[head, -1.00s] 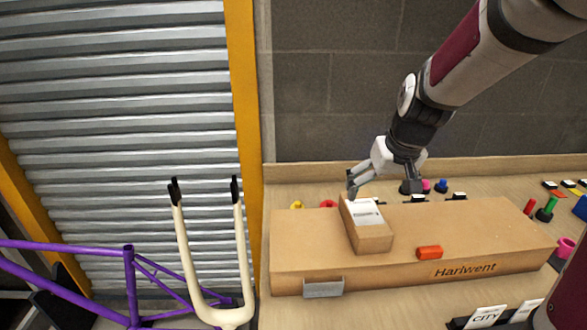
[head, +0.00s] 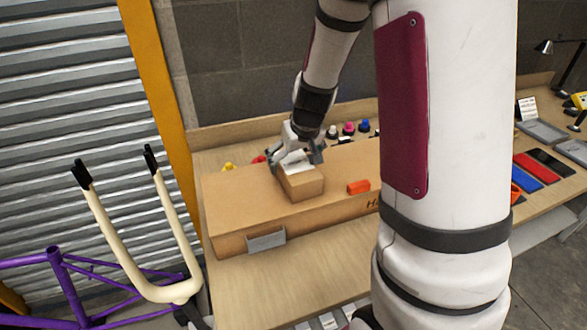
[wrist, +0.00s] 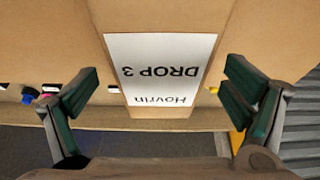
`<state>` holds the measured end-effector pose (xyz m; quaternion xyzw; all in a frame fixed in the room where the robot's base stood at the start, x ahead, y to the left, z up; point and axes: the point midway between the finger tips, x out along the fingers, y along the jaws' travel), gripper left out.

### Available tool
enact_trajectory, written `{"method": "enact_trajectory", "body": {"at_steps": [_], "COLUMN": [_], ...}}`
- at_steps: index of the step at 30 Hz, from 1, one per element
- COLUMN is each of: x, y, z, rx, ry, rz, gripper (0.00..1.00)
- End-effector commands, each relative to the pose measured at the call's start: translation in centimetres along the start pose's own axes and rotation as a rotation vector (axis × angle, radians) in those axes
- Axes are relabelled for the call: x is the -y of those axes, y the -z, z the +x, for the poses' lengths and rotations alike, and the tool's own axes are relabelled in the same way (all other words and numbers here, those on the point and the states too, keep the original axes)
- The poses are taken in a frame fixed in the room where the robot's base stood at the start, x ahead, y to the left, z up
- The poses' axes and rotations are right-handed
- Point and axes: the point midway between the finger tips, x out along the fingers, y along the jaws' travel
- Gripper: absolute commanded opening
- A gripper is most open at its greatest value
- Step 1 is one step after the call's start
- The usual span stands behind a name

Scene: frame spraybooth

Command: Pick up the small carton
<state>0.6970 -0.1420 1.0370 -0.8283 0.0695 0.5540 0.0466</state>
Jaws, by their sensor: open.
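The small carton (head: 303,186) is a brown box with a white label on top. It sits on a long brown cardboard box (head: 233,215) on the bench. In the wrist view the small carton (wrist: 160,20) lies between my fingers, its label reading "Hovrin DROP 3" upside down. My gripper (head: 298,160) is over the far end of the small carton, with one finger on each side. In the wrist view my gripper (wrist: 160,95) is open, with a gap showing between each finger pad and the carton.
An orange block (head: 358,187) lies on the long box to the right of the small carton. Several coloured items stand behind on the bench (head: 270,290). A cream fork (head: 130,260) and purple frame (head: 70,285) stand at the left. A lamp (head: 548,47) and trays are at the right.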

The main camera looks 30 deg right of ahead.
Motion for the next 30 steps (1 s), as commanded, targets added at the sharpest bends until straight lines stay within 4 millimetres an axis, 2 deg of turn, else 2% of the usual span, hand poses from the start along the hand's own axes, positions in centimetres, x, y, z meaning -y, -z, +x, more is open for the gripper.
{"method": "enact_trajectory", "body": {"at_steps": [3, 6, 14, 23, 30], "x": [0.0, 0.0, 0.0, 0.0, 0.0], "y": [0.0, 0.0, 0.0, 0.0, 0.1], "z": [1.6, 2.2, 2.3, 2.3, 2.3], "rx": [0.002, 0.000, -0.001, -0.001, -0.003], "ry": [0.000, 0.000, 0.000, 0.000, 0.000], "rz": [0.001, -0.001, -0.001, -0.001, -0.001], "gripper": [0.94, 0.94, 0.94, 0.26, 0.25]}}
